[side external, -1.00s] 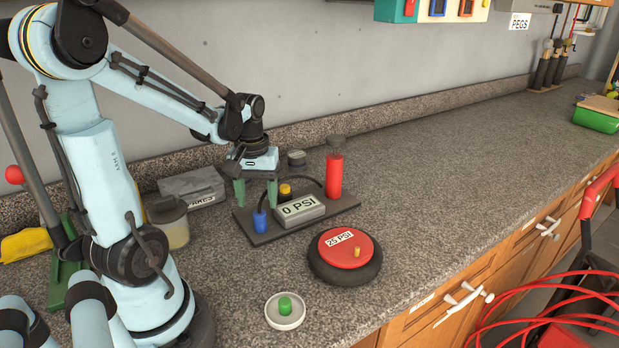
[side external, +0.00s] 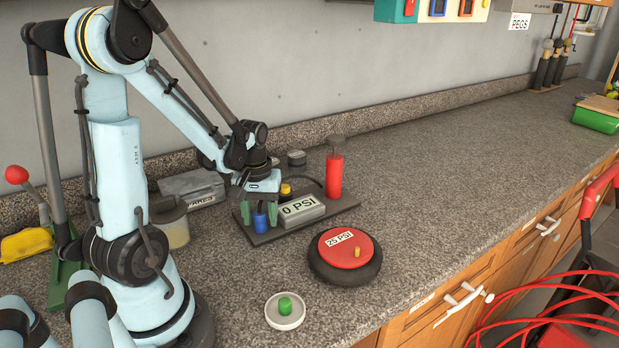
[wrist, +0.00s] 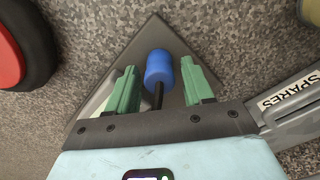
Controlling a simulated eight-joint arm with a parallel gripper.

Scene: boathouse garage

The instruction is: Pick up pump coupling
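The blue cylinder (side external: 260,222), which looks like the pump coupling, stands at the near left corner of the dark pump board (side external: 333,206). My gripper (side external: 259,213) is open and lowered over it, one green finger on each side. In the wrist view the blue coupling (wrist: 159,67) sits between the two fingertips (wrist: 159,75), with a visible gap on both sides. A black stem or hose shows behind it, partly hidden by my gripper.
The board carries a "0 PSI" gauge (side external: 301,211), a yellow-capped part (side external: 285,190) and a red pump cylinder (side external: 334,175). A red-topped tire (side external: 345,256) and a white dish with a green knob (side external: 285,310) lie in front. The SPARES box (side external: 192,188) is behind left.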

